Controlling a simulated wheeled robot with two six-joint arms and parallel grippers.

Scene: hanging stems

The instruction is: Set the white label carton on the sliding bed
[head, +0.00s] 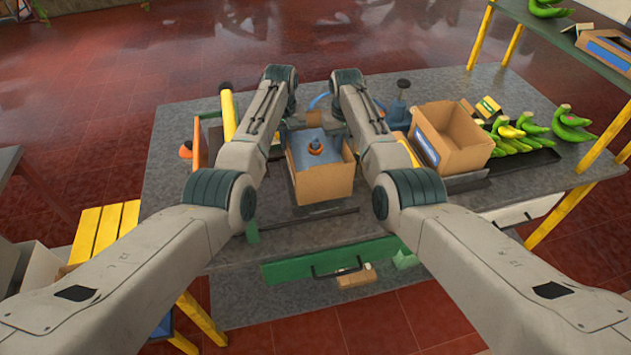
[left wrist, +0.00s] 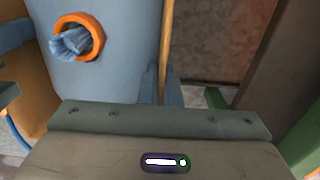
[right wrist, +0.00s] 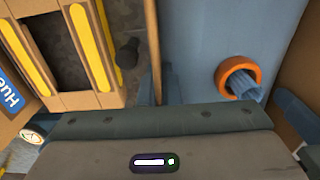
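An open brown carton (head: 322,184) sits between my arms at the middle of the table, with a blue interior holding an orange ring around a blue bundle. The ring also shows in the left wrist view (left wrist: 77,37) and the right wrist view (right wrist: 238,77). I see no white label on its visible faces. My left gripper (left wrist: 162,88) is closed about one thin carton wall, a finger on each side. My right gripper (right wrist: 158,88) is closed about the opposite wall the same way. I cannot make out the sliding bed for certain.
A larger open carton (head: 455,142) with a blue label stands to the right, near green bananas (head: 515,135) in a dark tray. A yellow-topped tool (head: 228,113) and an orange item (head: 194,145) are at the left. A green drawer front (head: 320,263) lies below the table edge.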

